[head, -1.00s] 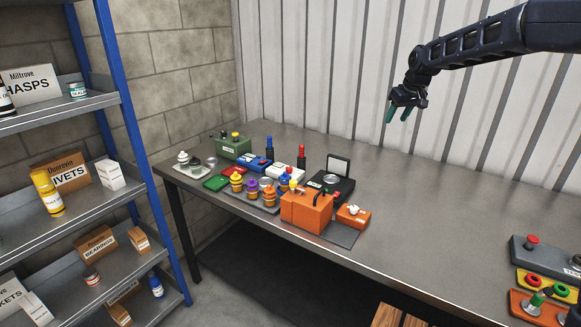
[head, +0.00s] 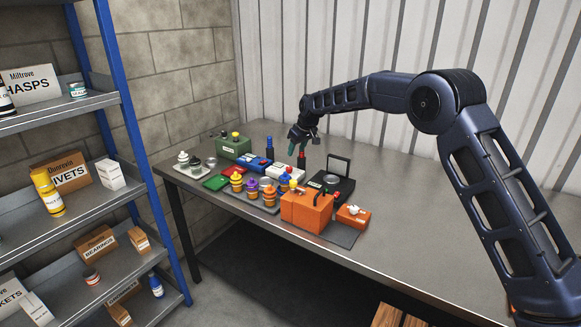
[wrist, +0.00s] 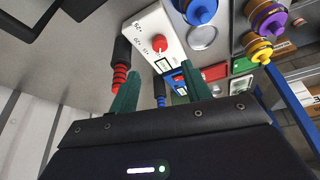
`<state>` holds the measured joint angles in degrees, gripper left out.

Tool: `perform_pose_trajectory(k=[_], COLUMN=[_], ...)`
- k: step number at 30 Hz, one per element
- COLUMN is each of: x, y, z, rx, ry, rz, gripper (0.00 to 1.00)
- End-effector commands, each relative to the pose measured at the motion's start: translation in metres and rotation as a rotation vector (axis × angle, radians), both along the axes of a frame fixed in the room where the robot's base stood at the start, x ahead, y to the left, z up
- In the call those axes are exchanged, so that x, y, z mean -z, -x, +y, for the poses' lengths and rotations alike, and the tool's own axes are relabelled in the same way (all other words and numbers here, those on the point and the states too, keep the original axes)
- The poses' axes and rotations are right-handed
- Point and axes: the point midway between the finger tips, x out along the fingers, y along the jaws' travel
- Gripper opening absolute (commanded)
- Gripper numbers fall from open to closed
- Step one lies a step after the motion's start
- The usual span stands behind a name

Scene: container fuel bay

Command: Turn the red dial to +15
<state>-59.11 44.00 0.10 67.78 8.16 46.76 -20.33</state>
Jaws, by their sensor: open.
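The red dial (wrist: 160,42) sits on a white box (wrist: 150,25) with printed numbers along one side. In the wrist view, readable marks include +15, +20 and one near 25; the dial's exact setting is too small to tell. In the head view the white box (head: 284,175) stands among other items on the bench, its dial small and partly hidden. My gripper (head: 298,143) is open and empty above the back of this group. In the wrist view its green fingertips (wrist: 160,88) are spread apart, short of the dial and not touching it.
A black post with red rings (wrist: 121,65) stands close beside the left finger. A similar blue-ringed post (wrist: 159,90) is near. Several coloured knobs (head: 253,188), an orange box (head: 306,212) and a black case (head: 331,185) crowd around. The bench's middle right is clear.

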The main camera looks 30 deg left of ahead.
Motion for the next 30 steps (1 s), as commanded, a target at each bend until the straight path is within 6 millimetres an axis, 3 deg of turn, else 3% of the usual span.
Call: perform_pose_trajectory(k=[18, 30], x=[0.082, 0.098], y=[-0.009, -0.011], z=[0.032, 0.039], rx=[0.000, 0.000], ry=[0.002, 0.000], rz=[0.001, 0.000], gripper=[0.48, 0.48])
